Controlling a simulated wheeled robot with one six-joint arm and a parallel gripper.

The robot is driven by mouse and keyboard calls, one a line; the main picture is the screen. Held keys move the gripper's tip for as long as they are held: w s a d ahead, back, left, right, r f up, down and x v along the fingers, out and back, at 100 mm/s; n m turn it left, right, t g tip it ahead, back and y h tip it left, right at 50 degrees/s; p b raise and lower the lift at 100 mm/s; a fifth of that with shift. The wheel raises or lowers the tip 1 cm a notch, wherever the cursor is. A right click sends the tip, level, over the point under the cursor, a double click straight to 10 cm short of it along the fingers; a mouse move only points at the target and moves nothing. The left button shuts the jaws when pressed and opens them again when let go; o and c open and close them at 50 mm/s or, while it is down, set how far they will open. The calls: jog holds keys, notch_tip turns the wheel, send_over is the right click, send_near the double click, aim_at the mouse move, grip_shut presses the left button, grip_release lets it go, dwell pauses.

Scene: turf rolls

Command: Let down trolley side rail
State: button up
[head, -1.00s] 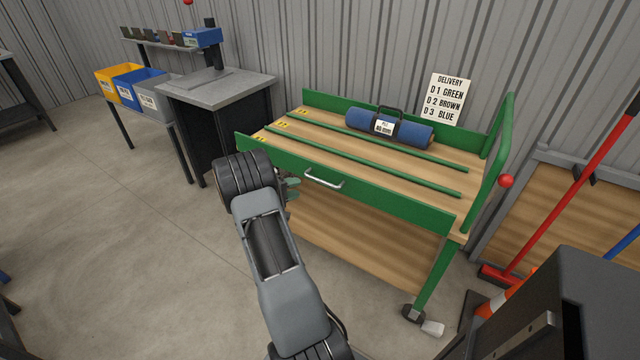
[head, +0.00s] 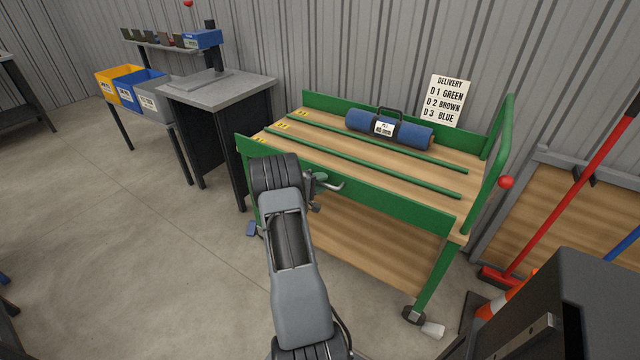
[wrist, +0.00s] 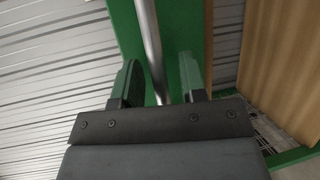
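The green side rail (head: 405,208) stands upright along the near long side of the green trolley (head: 438,275). Its silver bar handle (head: 336,186) is on its outer face, partly hidden by my gripper (head: 318,183) in the head view. In the wrist view, my gripper (wrist: 160,78) is open, with its two fingers apart. The handle (wrist: 150,45) runs between the fingers, with visible gaps beside it. The green rail (wrist: 126,30) shows behind the handle. Whether the fingertips reach past the bar is hard to tell.
A blue roll (head: 408,130) with a carrier lies on the wooden deck behind green divider bars. A grey bench (head: 220,90) stands left of the trolley. A delivery sign (head: 447,100) is behind it. A red-handled broom (head: 560,205) and a cone (head: 494,304) are at right.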

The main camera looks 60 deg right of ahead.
grip_shut()
jog(key=shift+f, duration=0.1)
dwell(0.4)
